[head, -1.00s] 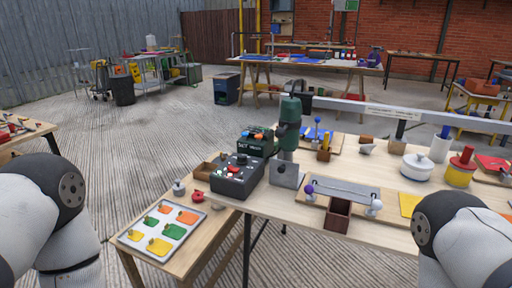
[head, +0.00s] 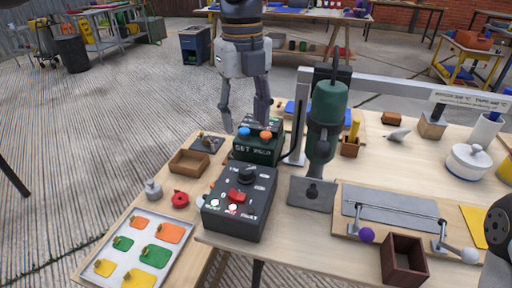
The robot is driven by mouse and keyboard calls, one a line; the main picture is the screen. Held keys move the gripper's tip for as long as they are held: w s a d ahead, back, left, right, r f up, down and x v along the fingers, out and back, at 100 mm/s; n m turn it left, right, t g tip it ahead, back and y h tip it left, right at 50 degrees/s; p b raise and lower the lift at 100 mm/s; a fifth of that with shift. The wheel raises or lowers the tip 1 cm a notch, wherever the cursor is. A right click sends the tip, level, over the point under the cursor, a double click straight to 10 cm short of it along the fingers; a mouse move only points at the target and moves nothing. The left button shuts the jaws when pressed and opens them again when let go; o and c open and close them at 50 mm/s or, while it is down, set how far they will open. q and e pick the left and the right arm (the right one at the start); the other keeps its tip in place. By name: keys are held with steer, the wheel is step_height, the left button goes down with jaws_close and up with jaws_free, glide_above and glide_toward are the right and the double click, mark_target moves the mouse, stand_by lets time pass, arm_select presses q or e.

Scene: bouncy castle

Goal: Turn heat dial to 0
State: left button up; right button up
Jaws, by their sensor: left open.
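A dark control box (head: 255,221) stands on the wooden table, with a black knob (head: 248,176), a red switch (head: 237,196) and small lit buttons on top. Its lettering is too small to read surely. Behind it is a dark green box (head: 258,152) with a blue and an orange knob and partly readable white lettering. I cannot tell from the labels which knob is the heat dial. My left gripper (head: 245,116) is open and empty, pointing down above or just behind the green box, its fingers apart. My right gripper is out of view.
A small wooden tray (head: 189,162), a red knob piece (head: 181,197) and a tray of coloured tags (head: 178,229) lie left. A brown open box (head: 404,259) sits front right.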

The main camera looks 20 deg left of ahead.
mark_target(246, 170)
arm_select(q)
steer(key=f, duration=0.8)
steer(key=s+f, duration=0.1)
steer(key=f, duration=0.2)
steer(key=shift+d+f, duration=0.1)
steer(key=shift+f, duration=0.3)
jaws_close()
